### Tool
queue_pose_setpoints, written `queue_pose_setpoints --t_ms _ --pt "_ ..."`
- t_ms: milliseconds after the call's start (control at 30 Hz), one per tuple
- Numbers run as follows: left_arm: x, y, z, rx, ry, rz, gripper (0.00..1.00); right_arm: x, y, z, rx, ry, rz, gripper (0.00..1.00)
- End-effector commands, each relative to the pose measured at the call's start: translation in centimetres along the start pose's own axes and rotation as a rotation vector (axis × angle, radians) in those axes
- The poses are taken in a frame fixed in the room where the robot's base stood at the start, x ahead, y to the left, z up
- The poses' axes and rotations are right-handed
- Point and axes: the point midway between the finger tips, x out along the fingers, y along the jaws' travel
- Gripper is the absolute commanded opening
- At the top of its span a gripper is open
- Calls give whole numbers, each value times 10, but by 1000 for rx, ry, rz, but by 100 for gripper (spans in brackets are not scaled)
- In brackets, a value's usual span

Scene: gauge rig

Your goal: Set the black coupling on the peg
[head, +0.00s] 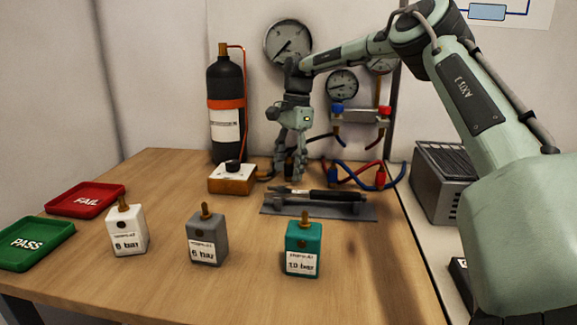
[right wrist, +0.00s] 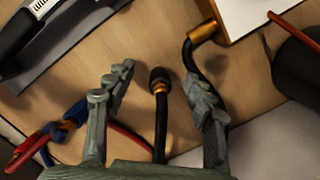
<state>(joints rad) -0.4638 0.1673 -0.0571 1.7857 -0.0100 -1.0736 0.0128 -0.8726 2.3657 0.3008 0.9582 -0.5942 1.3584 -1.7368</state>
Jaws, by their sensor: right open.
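The black coupling (right wrist: 159,78), with a brass-coloured collar, is at the end of a black hose in the right wrist view. My right gripper (right wrist: 157,84) is open, with one finger on each side of the coupling and visible gaps between. In the head view my right gripper (head: 291,176) points down near the back of the table, and its fingers largely hide the coupling. I cannot make out the peg for certain in either view. My left gripper is not in view.
A white-topped box (head: 232,178) stands left of the gripper, before a black cylinder (head: 226,85). A tool lies on a grey mat (head: 275,209) in front. Red and blue hoses (head: 362,176) lie right. Three labelled blocks and red and green trays stand nearer; bare wood lies between.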

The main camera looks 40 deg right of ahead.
Motion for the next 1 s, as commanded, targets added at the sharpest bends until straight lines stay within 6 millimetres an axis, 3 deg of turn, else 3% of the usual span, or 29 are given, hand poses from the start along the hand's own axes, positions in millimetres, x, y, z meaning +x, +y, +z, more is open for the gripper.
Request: queue_pose_setpoints --t_ms 367,800,1000 --pt "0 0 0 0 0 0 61 -6 0 0 0 1 -2 57" --pt "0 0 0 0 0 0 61 -91 -1 0 1 2 -4 57" --pt "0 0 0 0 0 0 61 -115 0 0 1 1 -1 57"
